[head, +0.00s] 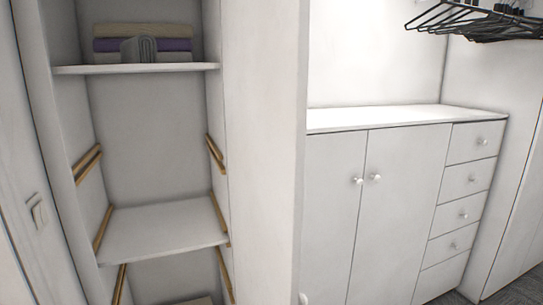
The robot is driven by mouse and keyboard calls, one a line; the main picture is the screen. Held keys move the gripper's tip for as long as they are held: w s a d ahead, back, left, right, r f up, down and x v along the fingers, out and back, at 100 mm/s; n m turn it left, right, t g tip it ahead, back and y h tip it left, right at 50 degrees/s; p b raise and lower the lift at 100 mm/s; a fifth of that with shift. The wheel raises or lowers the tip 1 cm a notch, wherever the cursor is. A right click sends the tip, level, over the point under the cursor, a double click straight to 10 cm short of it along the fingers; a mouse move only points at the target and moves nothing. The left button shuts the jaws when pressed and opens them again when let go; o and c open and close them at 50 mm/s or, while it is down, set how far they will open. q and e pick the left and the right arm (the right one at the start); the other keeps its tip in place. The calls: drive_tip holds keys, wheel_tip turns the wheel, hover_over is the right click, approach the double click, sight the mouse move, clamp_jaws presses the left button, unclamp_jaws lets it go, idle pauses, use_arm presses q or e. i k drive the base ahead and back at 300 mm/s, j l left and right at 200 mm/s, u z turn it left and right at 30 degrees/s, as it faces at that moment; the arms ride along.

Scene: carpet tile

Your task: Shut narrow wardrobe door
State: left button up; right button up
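A tall, narrow white wardrobe compartment stands open on the left, with its shelves in plain view, among them a middle shelf (160,233). A tall white panel (262,130) on its right side juts toward me and looks like the narrow wardrobe door, standing open. A small pale knob (303,298) shows near the panel's outer edge at the bottom of the view. The panel's lower part is cut off. Neither of my grippers is in view.
Folded towels (143,45) lie on the upper shelf (135,69). A white panel with a handle (39,212) stands at far left. Right of the jutting panel is a closed white cabinet (400,205) with doors and drawers. Black hangers (480,22) hang at upper right.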

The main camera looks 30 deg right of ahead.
sight(266, 43)
drive_tip(key=l+u, duration=0.2)
drive_tip(key=l, duration=1.65)
